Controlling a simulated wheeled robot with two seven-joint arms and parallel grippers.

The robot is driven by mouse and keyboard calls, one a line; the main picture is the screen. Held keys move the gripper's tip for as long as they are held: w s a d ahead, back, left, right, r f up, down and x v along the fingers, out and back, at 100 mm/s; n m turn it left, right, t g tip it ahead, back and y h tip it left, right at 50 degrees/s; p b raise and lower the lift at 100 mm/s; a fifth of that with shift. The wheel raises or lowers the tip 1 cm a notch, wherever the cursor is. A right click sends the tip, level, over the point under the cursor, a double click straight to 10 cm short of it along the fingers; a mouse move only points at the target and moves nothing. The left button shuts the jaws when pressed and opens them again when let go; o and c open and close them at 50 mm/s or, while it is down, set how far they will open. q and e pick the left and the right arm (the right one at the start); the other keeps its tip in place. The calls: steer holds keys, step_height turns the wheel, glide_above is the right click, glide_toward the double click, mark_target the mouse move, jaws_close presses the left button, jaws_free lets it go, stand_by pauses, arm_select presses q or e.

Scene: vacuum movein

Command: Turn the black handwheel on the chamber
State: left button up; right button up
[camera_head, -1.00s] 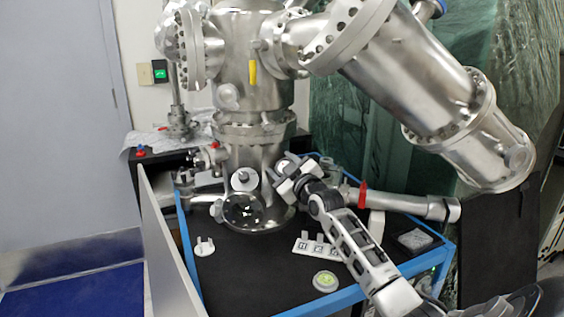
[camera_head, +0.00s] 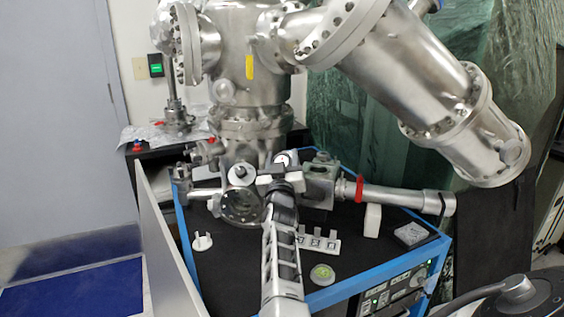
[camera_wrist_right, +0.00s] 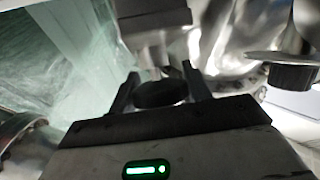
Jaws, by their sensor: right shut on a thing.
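The steel chamber (camera_head: 248,65) stands on the black-topped table. In the head view my right gripper (camera_head: 280,172) is at the front of the chamber's lower part, its arm reaching up from the bottom. In the right wrist view the black handwheel (camera_wrist_right: 161,94) sits between the two dark fingers of my right gripper (camera_wrist_right: 160,80), which is shut on it. In the head view the gripper hides the handwheel. My left gripper is not in view.
A second black knob (camera_wrist_right: 292,76) shows at the right of the wrist view. A pipe with a red ring (camera_head: 359,188) runs right from the chamber. On the table (camera_head: 240,278) lie a white holder (camera_head: 318,242), a round green-and-white item (camera_head: 322,274) and a small white pronged piece (camera_head: 202,241).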

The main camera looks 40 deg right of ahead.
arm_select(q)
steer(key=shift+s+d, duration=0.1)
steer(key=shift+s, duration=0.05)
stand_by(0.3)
arm_select(e)
steer(key=o, duration=1)
steer(key=shift+c, duration=0.2)
